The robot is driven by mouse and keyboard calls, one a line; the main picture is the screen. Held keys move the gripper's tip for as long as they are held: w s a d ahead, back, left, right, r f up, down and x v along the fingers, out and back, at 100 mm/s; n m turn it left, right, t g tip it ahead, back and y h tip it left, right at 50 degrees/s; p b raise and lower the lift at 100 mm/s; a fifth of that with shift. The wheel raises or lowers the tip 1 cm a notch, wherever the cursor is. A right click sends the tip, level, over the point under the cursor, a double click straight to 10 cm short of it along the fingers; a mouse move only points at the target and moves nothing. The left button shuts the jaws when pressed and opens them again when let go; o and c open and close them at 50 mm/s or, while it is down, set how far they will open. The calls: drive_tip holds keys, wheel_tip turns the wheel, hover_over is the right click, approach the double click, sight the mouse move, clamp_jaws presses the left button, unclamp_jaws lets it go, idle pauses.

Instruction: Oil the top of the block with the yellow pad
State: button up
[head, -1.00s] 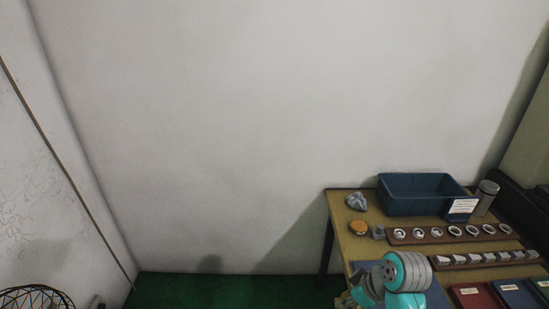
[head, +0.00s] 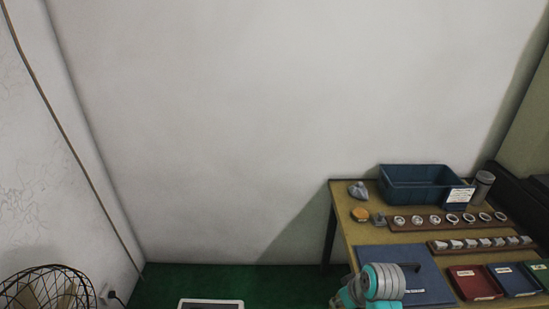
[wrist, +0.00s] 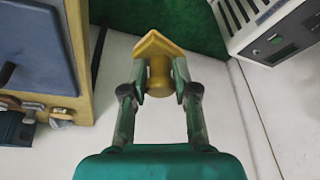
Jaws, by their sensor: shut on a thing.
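My gripper (wrist: 159,84) is shut on a yellow pad (wrist: 155,46), which has a round grip between the fingers and a wide, peaked part beyond them. In the wrist view it is held over the floor, to the right of the table edge. In the head view, my arm covers the near left part of the table, and gripper and pad cannot be made out. A small grey block (head: 378,219) stands at the table's left side, beside a round orange thing (head: 360,214). Several grey blocks (head: 484,243) sit in a row on a wooden strip. I cannot tell which block is meant.

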wheel_tip(320, 180, down, 9)
drive_tip(key=w+m+h, duration=0.1)
drive_tip(key=m+h, duration=0.1)
drive_tip(key=m, duration=0.3)
drive_tip(key=shift+t, duration=0.4)
